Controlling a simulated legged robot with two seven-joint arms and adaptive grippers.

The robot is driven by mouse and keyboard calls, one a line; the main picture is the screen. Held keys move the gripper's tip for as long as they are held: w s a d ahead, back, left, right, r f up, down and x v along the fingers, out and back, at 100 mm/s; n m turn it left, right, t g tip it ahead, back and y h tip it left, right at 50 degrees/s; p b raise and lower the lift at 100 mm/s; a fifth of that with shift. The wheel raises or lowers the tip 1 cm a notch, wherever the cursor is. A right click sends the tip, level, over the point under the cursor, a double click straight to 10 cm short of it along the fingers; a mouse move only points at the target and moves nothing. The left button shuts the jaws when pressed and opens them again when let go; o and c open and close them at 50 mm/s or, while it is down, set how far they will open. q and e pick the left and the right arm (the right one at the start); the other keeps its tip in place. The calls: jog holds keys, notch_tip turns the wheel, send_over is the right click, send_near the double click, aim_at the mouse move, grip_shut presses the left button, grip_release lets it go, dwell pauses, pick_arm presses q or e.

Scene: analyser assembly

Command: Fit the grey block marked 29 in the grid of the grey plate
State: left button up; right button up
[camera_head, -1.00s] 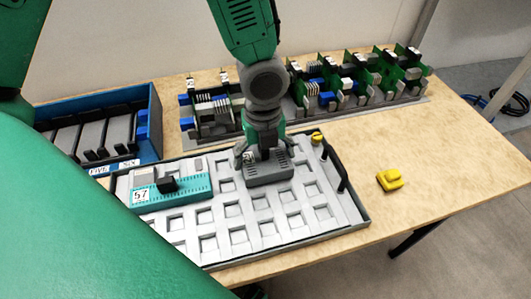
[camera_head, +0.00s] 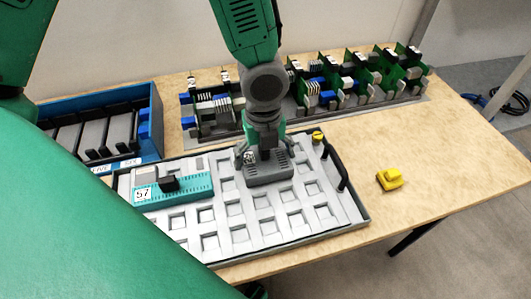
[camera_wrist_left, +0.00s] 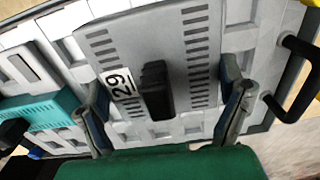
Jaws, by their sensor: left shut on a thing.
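The grey block marked 29 (camera_head: 270,177) is at the upper middle of the grey plate (camera_head: 205,246), over its grid, to the right of the teal block. My left gripper (camera_head: 262,160) is above it and shut on it. In the left wrist view the block (camera_wrist_left: 190,20) shows its white 29 label, slots and black handle. The left gripper's fingers (camera_wrist_left: 166,106) stand on either side of the handle. The block hides the cells under it, and I cannot tell whether it is seated or just above the plate. My right gripper is not in view.
A teal block marked 57 (camera_head: 195,190) lies on the plate. The plate has a black handle (camera_head: 335,165) and a yellow knob (camera_head: 318,137) at its right. A blue bin (camera_head: 150,110), a rack of green boards (camera_head: 400,76) and a yellow part (camera_head: 390,179) surround it.

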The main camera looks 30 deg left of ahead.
pick_arm(q)
jog(key=shift+p, duration=0.4)
dwell(0.5)
jog(key=shift+f, duration=0.2)
dwell(0.3)
jog(key=o, duration=1.3)
jog(key=shift+o, duration=0.2)
jog(key=shift+r+p, duration=0.25)
jog(key=shift+p, duration=0.15)
jog(key=shift+r+p, duration=1.7)
jog(key=shift+p, duration=0.45)
jog(key=shift+r, duration=0.15)
